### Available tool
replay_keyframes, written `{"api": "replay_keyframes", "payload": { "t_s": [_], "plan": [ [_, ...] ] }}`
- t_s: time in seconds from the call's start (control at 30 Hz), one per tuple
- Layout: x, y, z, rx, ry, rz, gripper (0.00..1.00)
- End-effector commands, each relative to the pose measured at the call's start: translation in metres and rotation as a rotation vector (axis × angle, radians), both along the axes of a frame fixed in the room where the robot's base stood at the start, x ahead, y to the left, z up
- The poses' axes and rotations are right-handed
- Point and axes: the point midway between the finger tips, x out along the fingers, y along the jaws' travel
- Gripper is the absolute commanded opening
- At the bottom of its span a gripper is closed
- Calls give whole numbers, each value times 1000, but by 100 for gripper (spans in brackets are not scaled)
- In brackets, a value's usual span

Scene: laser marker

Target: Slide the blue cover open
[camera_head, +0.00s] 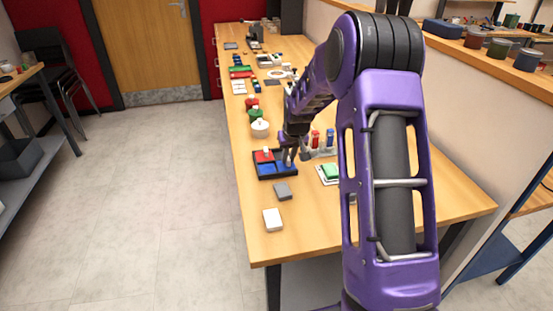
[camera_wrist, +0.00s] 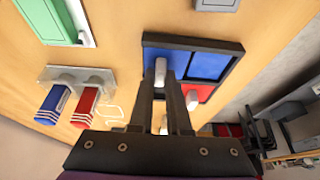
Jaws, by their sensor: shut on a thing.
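A dark-framed tray (camera_head: 256,177) on the table holds a blue cover and a red cover side by side. The blue cover (camera_head: 283,168) lies on the near side in the head view; it also shows in the wrist view (camera_wrist: 178,60). The red cover (camera_head: 262,157) lies behind it, with its own white knob (camera_wrist: 192,100). My gripper (camera_head: 289,160) is down at the right end of the blue cover. In the wrist view my fingers (camera_wrist: 161,85) are shut on the blue cover's white knob (camera_wrist: 160,70). They partly hide the tray's edge.
A clear rack (camera_wrist: 110,82) with red and blue pieces stands close beside the tray. A green block (camera_head: 331,171) on a white base is to the right. A grey block (camera_head: 282,191) and a white block (camera_head: 272,219) lie in front. The front table area is mostly free.

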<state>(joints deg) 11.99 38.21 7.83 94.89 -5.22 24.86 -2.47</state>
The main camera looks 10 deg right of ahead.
Motion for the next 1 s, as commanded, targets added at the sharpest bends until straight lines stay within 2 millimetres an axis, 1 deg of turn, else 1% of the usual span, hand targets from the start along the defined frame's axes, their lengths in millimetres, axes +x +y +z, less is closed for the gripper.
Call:
{"api": "replay_keyframes", "payload": {
  "t_s": [0.07, 0.3, 0.33, 0.4, 0.5, 0.83, 0.93, 1.0],
  "plan": [
    [0, -5, 0, -1, 0, -1, 0],
    [0, -6, 0, -3, 0, -2, 0],
    [0, -7, 0, -3, 0, -2, 19],
    [0, -7, 0, -3, 0, -3, 31],
    [0, -6, 0, -3, 0, -2, 46],
    [-1, -4, 3, -2, -1, -1, 46],
    [-4, -5, 13, -1, -2, -2, 46],
    [-8, -5, 24, -1, -3, -2, 46]
  ]
}}
